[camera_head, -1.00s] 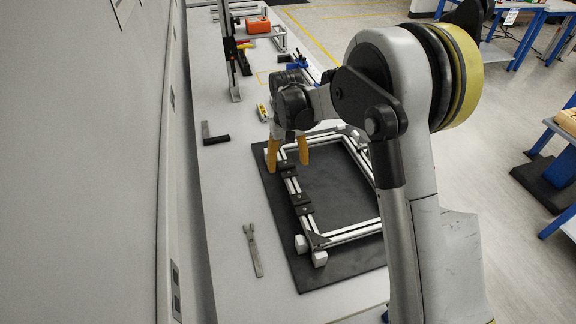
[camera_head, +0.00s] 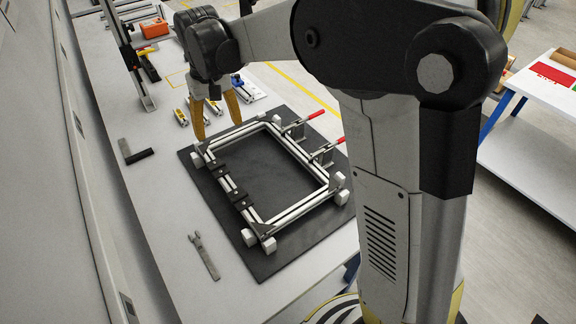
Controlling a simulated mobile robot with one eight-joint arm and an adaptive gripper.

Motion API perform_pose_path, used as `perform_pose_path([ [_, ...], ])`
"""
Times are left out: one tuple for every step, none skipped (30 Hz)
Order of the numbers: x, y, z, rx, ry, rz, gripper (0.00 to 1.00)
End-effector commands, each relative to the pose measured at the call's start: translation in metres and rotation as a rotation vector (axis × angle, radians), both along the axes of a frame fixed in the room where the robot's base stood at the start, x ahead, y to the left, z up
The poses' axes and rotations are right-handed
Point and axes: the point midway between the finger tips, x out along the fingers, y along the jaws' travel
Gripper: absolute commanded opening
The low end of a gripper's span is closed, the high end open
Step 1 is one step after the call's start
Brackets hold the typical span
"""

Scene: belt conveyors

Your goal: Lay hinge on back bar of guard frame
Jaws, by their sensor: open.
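The guard frame (camera_head: 287,212), made of light metal bars with white corner blocks, lies flat on a dark mat (camera_head: 268,263). Two dark hinge-like pieces, one (camera_head: 220,172) and another (camera_head: 241,201), sit on its left bar, on the side toward the wall. My gripper (camera_head: 216,128) points down with its two yellow fingers spread apart. It appears near the frame's far left corner, and nothing shows between the fingers. Its height above the frame is hard to judge.
Two red-handled clamps (camera_head: 316,115) stand along the frame's right side. Small yellow-marked items (camera_head: 181,117) lie beyond the frame. An orange box (camera_head: 154,28) stands farther back.

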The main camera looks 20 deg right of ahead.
Motion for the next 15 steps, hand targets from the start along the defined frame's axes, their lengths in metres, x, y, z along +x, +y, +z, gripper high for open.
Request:
perform_pose_path([
  [-0.016,-0.009,0.014,0.005,-0.031,-0.011,0.71],
  [-0.025,-0.015,0.021,0.009,-0.052,-0.017,0.71],
  [-0.036,-0.021,0.03,0.013,-0.08,-0.026,0.71],
  [-0.045,-0.026,0.035,0.016,-0.1,-0.032,0.71],
  [-0.053,-0.031,0.04,0.019,-0.122,-0.038,0.71],
  [-0.065,-0.037,0.047,0.023,-0.149,-0.046,0.71],
  [-0.075,-0.041,0.051,0.025,-0.17,-0.053,0.71],
  [-0.084,-0.046,0.054,0.027,-0.19,-0.059,0.71],
  [-0.097,-0.051,0.058,0.03,-0.219,-0.067,0.71],
  [-0.106,-0.055,0.06,0.032,-0.24,-0.073,0.71],
  [-0.116,-0.059,0.062,0.034,-0.26,-0.079,0.71],
  [-0.129,-0.064,0.063,0.036,-0.288,-0.088,0.71],
  [-0.138,-0.068,0.064,0.038,-0.31,-0.093,0.71],
  [-0.147,-0.071,0.064,0.04,-0.33,-0.099,0.71],
  [-0.16,-0.075,0.063,0.041,-0.358,-0.107,0.71],
])
